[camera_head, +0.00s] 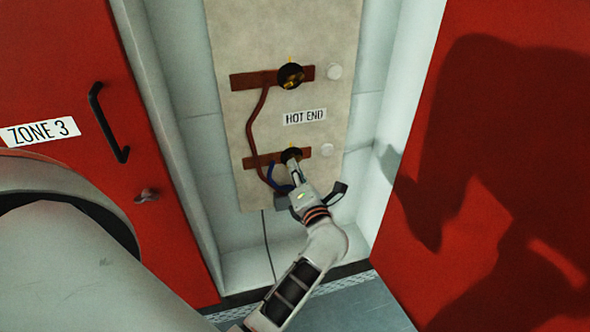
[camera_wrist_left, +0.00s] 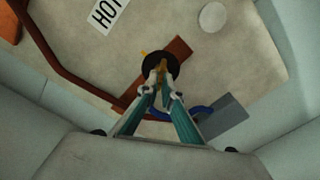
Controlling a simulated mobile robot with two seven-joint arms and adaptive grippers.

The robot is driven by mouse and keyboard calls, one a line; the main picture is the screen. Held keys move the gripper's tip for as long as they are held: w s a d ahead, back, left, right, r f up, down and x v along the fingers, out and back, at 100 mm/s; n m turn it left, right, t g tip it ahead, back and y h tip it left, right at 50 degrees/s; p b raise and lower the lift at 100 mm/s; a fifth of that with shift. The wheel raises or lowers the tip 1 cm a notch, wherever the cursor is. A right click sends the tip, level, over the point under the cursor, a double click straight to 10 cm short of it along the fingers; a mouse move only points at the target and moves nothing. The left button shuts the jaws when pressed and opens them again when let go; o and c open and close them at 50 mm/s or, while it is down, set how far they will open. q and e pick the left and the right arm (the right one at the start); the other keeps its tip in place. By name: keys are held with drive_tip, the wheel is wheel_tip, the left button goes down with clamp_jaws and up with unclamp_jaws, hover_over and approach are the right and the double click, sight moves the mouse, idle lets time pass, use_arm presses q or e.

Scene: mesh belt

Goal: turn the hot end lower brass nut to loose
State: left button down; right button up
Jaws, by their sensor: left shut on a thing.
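The lower brass nut (camera_wrist_left: 161,64) sits on a round black base on the lower copper bar (camera_head: 262,160), below the HOT END label (camera_head: 304,116). My left gripper (camera_head: 292,163) reaches up to it from below. In the left wrist view the two fingers (camera_wrist_left: 162,84) are closed together on the nut, so much of it is hidden. The upper brass nut (camera_head: 290,76) sits on its own black base on the upper bar, clear of the gripper. My right gripper does not show.
A brown cable (camera_head: 251,120) joins the two bars, and a blue cable (camera_head: 271,175) curves beside my left gripper. White round knobs (camera_head: 334,71) stand right of the bars. Red doors (camera_head: 60,200) flank the recess; the left one has a black handle (camera_head: 104,124).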

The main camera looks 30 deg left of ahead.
use_arm(q)
drive_tip(key=shift+r, duration=0.15)
drive_tip(key=c, duration=2.2)
unclamp_jaws()
drive_tip(key=shift+w+a, duration=0.1)
drive_tip(key=shift+c, duration=0.2)
